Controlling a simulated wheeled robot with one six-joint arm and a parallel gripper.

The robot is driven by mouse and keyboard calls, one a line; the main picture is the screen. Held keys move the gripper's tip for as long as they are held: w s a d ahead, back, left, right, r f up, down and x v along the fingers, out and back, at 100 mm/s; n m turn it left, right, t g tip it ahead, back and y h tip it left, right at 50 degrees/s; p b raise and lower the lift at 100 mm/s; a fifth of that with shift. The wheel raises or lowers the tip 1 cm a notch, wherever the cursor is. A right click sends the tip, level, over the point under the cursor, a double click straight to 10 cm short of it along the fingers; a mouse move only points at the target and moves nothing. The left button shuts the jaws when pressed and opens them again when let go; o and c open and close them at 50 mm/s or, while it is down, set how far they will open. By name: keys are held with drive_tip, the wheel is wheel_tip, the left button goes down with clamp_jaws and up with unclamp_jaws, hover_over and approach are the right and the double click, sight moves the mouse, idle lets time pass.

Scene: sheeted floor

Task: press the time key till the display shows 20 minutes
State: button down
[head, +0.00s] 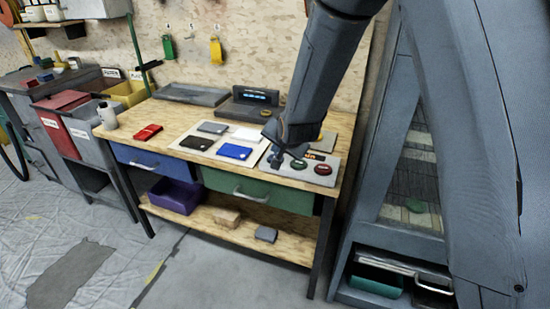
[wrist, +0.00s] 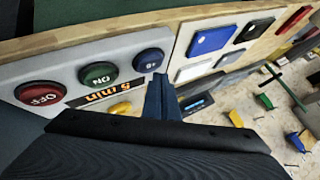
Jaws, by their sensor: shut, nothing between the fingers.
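The control panel (wrist: 72,72) is a pale grey box on the bench; in the head view its face (head: 333,165) is at the bench's right end. It carries a red OFF button (wrist: 38,94), a green ON button (wrist: 98,75) and a blue key (wrist: 149,61) with a small marking that seems to include a plus sign. The orange display (wrist: 94,97) appears to read 5 min. A yellow key (wrist: 120,108) is partly hidden. My gripper (wrist: 159,80) is shut and empty, its tips close beside the blue key; whether they touch it is unclear. In the head view my gripper (head: 276,160) covers that key.
A white board (head: 207,155) with several coloured pads lies left of the panel. A grey cabinet stands to the right.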

drive_tip(key=shift+f, duration=0.1)
drive_tip(key=shift+f+b, duration=0.3)
drive_tip(key=shift+f, duration=0.05)
drive_tip(key=shift+f, duration=0.35)
idle(0.8)
drive_tip(key=shift+r, duration=0.1)
drive_tip(key=shift+r+p, duration=0.3)
drive_tip(key=shift+r, duration=0.4)
drive_tip(key=shift+r+p, duration=1.6)
drive_tip(key=shift+r, duration=0.95)
drive_tip(key=shift+s+d, duration=0.1)
